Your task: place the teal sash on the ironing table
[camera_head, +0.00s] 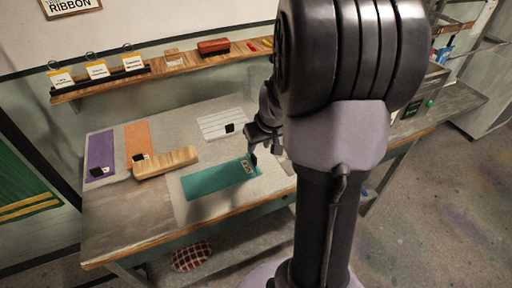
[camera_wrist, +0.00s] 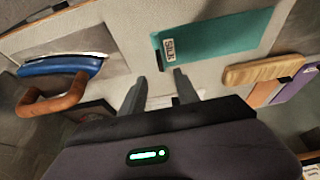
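The teal sash (camera_head: 215,180) lies flat on a pale grey pad (camera_head: 266,189) on the worktable, near the table's front edge. In the wrist view the teal sash (camera_wrist: 230,36) lies beyond my fingertips, with a small label reading "SILK" and a dark piece at its near end. My gripper (camera_head: 252,152) is over the sash's right end in the head view. In the wrist view my gripper (camera_wrist: 159,74) has its two fingers apart, with nothing visible between them. The height of the fingertips above the pad is hard to tell. I cannot tell which surface is called the ironing table.
A wooden block (camera_head: 165,162) lies left of the sash, beside orange (camera_head: 138,138) and purple (camera_head: 100,153) strips. A striped white cloth (camera_head: 220,122) lies behind. A blue iron with a wooden handle (camera_wrist: 52,98) stands left in the wrist view. A shelf (camera_head: 180,66) runs along the wall.

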